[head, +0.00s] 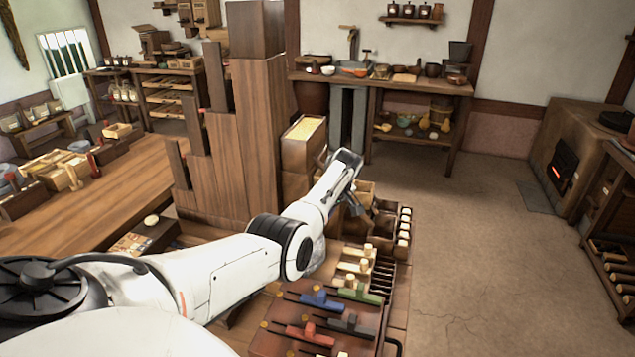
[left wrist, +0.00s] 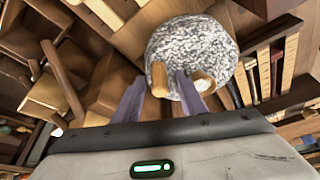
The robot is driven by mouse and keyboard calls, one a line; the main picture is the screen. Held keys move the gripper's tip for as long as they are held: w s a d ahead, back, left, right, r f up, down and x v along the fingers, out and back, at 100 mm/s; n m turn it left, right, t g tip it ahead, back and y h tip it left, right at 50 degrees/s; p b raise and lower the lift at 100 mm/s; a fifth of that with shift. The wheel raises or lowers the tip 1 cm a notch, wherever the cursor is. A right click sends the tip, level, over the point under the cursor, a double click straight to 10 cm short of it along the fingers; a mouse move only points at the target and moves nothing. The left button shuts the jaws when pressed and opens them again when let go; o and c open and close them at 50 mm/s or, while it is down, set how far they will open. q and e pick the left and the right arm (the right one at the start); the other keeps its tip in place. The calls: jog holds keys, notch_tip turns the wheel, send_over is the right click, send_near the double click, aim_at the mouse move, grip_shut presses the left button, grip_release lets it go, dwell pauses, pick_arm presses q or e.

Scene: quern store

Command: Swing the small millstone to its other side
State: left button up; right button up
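The small millstone (left wrist: 190,45) is a round, speckled grey-and-white stone at the top middle of the left wrist view. A light wooden peg (left wrist: 158,78) stands at its near edge, and a second pale-topped round piece (left wrist: 204,82) shows to the right. My left gripper (left wrist: 160,88) is open, with its two fingers apart on either side of the first peg and a gap visible. In the head view my left gripper (head: 352,207) is above the wooden bins, and I cannot make out the millstone there. My right gripper is not in view.
A tall stepped wooden structure (head: 245,140) stands just left of the left arm. A reddish board (head: 270,335) with coloured blocks lies in front. A wooden table (head: 120,195) with boxes is at left. The floor (head: 480,230) at right is clear.

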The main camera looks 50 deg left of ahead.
pick_arm(q)
jog(key=p+v, duration=0.1)
jog(key=v, duration=0.9)
jog(key=shift+r, duration=0.1)
dwell(0.3)
